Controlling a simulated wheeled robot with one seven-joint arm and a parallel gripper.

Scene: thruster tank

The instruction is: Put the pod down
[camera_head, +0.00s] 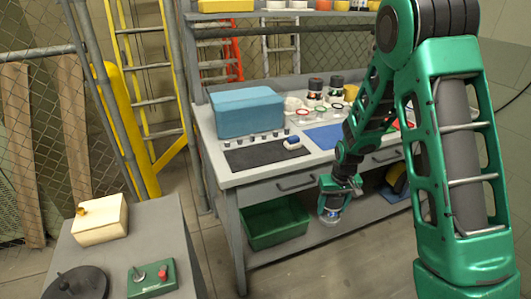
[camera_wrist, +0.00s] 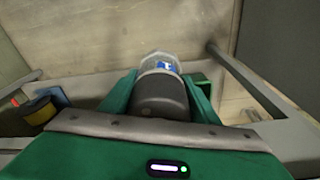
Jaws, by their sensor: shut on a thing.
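The pod is a dark grey cylinder with a clear end that shows blue inside. In the wrist view the pod (camera_wrist: 160,96) sits between the two green fingers of my gripper (camera_wrist: 162,90), clear end pointing away. In the head view my gripper (camera_head: 334,194) hangs downward in front of the workbench (camera_head: 225,178), below its top edge and near the lower shelf. The pod's clear, bluish end (camera_head: 330,216) shows beneath it; the rest of the pod is mostly hidden there. I cannot tell from these views whether the pod touches anything.
The bench top holds a blue case (camera_head: 248,112), a dark mat (camera_head: 265,155) with a small blue-and-white piece (camera_head: 294,143), and a blue mat (camera_head: 325,136). A green bin (camera_head: 275,222) stands on the lower shelf. A side table (camera_head: 160,225) is at lower left; floor between is clear.

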